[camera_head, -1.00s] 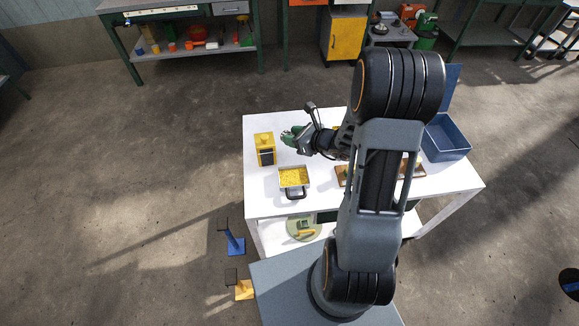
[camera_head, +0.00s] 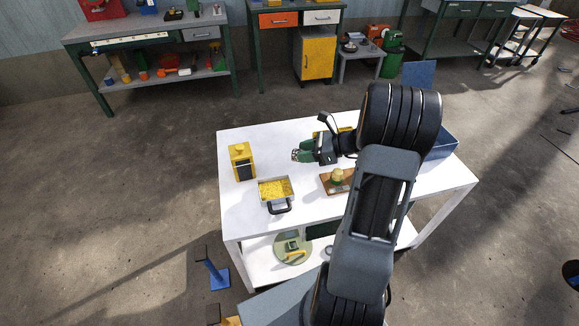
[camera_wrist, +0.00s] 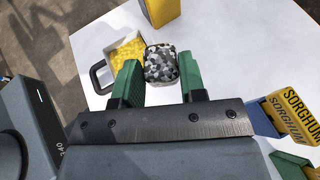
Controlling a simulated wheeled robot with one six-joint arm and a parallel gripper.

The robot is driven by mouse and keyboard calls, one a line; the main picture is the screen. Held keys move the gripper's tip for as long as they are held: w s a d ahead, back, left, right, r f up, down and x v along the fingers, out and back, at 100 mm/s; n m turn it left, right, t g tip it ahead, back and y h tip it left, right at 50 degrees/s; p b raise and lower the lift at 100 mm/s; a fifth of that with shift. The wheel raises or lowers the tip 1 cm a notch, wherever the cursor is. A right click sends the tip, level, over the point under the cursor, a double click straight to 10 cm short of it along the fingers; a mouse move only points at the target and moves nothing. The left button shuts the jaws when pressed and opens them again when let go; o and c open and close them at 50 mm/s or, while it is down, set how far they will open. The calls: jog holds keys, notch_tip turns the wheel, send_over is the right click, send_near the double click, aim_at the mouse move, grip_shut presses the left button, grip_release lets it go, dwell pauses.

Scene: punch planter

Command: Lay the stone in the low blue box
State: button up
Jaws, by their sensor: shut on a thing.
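The stone (camera_wrist: 160,64) is a black, white and grey speckled block in the wrist view. It sits between the two green fingers of my gripper (camera_wrist: 159,75), which is shut on it. In the head view my gripper (camera_head: 304,152) is above the white table, and only a small bit of the stone (camera_head: 295,155) shows at its fingertips. The low blue box (camera_head: 440,146) is at the table's right side, well to the right of my gripper. My arm hides its left part. A raised blue panel (camera_head: 420,73) stands behind it.
The white table (camera_head: 240,205) bears a yellow canister (camera_head: 241,162), a handled pan of yellow bits (camera_head: 275,190) and a wooden board (camera_head: 328,184) with a small item on it. A yellow sorghum package (camera_wrist: 297,108) shows at right in the wrist view. Bare tabletop lies around the pan.

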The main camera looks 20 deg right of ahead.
jog(key=b, duration=0.1)
send_over(293, 170)
notch_tip(293, 170, down, 6)
jog(key=shift+f, duration=0.1)
jog(key=shift+f+b, duration=0.45)
jog(key=shift+f, duration=1.05)
jog(key=shift+f, duration=0.1)
jog(key=shift+f, duration=0.15)
jog(key=o, duration=1)
jog(key=shift+c, duration=0.2)
